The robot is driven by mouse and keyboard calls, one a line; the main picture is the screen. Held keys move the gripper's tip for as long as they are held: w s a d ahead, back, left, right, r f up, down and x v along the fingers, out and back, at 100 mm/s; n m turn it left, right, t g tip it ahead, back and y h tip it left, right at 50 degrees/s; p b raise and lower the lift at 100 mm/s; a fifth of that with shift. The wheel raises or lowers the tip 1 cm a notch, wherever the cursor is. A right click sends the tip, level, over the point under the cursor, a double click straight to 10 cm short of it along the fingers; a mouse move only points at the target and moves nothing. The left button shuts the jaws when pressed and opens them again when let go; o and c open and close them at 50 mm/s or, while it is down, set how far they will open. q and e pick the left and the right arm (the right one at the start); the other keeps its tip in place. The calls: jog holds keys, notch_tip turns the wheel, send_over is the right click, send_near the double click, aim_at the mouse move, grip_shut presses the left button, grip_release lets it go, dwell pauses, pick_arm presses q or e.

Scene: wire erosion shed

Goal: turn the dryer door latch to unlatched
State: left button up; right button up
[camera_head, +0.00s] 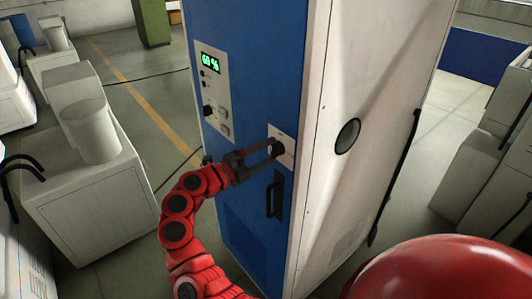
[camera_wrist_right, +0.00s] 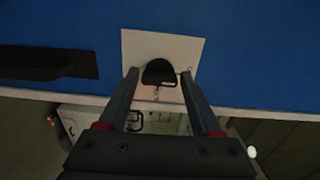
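The dryer (camera_head: 240,110) is a tall cabinet with a blue front and white side. Its door latch (camera_head: 278,148) is a small black knob on a white plate near the right edge of the blue front. The latch (camera_wrist_right: 159,72) also shows on its white plate (camera_wrist_right: 134,45) in the right wrist view. My right gripper (camera_head: 268,157) is at the plate. Its fingertips (camera_wrist_right: 160,72) stand on either side of the knob, with a gap on both sides. It is open and holds nothing. My left gripper is not in view.
A black door handle (camera_head: 274,194) sits just below the latch plate; it also shows in the wrist view (camera_wrist_right: 45,63). A control panel (camera_head: 213,92) reads 60 %. White machines (camera_head: 90,185) stand left. Open floor (camera_head: 150,70) lies behind them.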

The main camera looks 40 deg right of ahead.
jog(key=shift+o, duration=1.2)
jog(key=s+a+b, duration=0.1)
jog(key=a+b, duration=0.4)
jog(key=a, duration=1.2)
jog(key=shift+s+a+b, duration=0.15)
jog(key=shift+b, duration=0.25)
jog(key=shift+f, duration=0.1)
